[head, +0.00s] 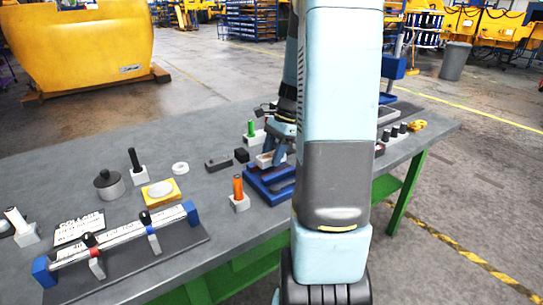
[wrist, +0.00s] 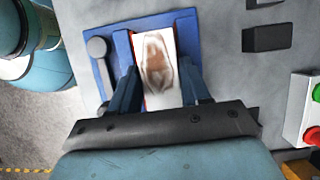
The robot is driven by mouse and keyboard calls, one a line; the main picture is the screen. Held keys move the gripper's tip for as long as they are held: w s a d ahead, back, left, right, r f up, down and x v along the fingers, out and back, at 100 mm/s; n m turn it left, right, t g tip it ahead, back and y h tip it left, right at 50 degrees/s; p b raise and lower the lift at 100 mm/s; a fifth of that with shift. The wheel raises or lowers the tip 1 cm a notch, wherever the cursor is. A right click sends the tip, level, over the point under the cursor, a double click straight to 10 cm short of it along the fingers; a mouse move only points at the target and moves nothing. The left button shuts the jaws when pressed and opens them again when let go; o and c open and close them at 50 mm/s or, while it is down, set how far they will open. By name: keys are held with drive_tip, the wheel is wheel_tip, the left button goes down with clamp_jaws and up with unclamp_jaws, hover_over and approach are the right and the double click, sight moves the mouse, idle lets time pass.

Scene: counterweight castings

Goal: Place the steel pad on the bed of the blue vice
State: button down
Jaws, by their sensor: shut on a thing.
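The blue vice (head: 262,190) stands near the front edge of the grey table, partly hidden behind my arm. In the wrist view the vice (wrist: 103,75) lies under my gripper, with a grey handle (wrist: 97,48) at its left. My gripper (wrist: 158,88) is shut on the steel pad (wrist: 157,62), a pale plate with a brownish mark or reflection, between its two blue fingers. The pad (head: 266,159) shows pale in the head view, over the vice. Whether it touches the vice bed is not clear.
An orange-handled tool in a white block (head: 239,195) stands just left of the vice. A green-handled one (head: 252,132) stands behind it. Dark blocks (head: 217,164) lie to the left. A rail fixture (head: 120,245) lies at front left.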

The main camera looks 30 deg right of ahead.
drive_tip(key=shift+f, duration=0.35)
drive_tip(key=shift+f, duration=0.3)
drive_tip(key=shift+s+f, duration=0.15)
drive_tip(key=shift+f, duration=0.2)
